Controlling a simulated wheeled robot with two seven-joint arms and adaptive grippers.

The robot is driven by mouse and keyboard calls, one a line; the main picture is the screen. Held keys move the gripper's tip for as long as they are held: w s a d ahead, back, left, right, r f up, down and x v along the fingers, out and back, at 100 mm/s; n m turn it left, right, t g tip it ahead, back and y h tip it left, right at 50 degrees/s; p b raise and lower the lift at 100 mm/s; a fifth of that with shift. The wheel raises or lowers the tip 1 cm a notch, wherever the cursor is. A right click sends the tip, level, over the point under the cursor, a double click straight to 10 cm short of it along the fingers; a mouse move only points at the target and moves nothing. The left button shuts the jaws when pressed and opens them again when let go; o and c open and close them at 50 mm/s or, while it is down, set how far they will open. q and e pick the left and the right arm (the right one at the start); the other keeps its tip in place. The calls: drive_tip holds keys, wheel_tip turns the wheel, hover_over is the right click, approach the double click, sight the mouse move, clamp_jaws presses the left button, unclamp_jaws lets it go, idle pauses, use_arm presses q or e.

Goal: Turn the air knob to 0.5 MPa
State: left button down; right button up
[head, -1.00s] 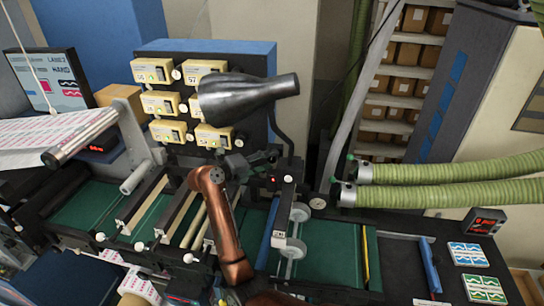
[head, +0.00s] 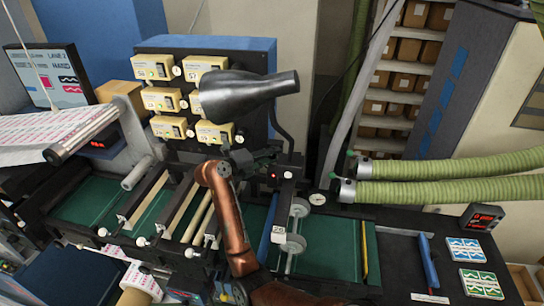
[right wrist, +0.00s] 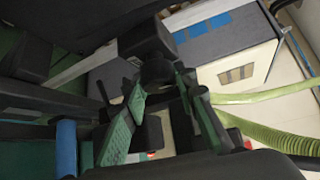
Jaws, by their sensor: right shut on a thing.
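My right gripper (head: 264,161) reaches in at the dark upright part of the rewinder, below the grey lamp shade. In the right wrist view its green-padded fingers (right wrist: 160,124) stand on both sides of a dark block-like piece, closed on it. This piece is probably the air knob (right wrist: 150,133); in the head view the gripper and the dark background hide it. A small round white gauge (head: 317,198) sits to the right of the gripper; its reading is too small to make out. My left gripper is not in view.
The grey lamp shade (head: 250,95) hangs close above the gripper. Several yellow control boxes (head: 157,67) are behind it. Green ribbed hoses (head: 440,178) run off to the right. A blue-handled tool (head: 428,262) lies on the dark table at right.

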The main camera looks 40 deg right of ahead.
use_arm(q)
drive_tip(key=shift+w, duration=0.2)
use_arm(e)
drive_tip(key=shift+c, duration=0.9)
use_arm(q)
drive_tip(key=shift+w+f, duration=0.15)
use_arm(e)
drive_tip(key=shift+f+m+y+b, duration=0.1)
drive_tip(key=shift+m+y+b, duration=0.2)
drive_tip(key=shift+y+b, duration=0.1)
drive_tip(key=shift+f+m+t+y+b, duration=0.1)
drive_tip(key=shift+m+t+y+b, duration=0.6)
drive_tip(key=shift+m+y+b, duration=0.4)
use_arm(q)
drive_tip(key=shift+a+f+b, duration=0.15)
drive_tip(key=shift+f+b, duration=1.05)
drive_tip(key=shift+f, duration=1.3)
use_arm(e)
drive_tip(key=shift+m+t+y, duration=0.5)
drive_tip(key=shift+y, duration=0.1)
drive_tip(key=o, duration=1.2)
drive_tip(key=shift+c, duration=0.2)
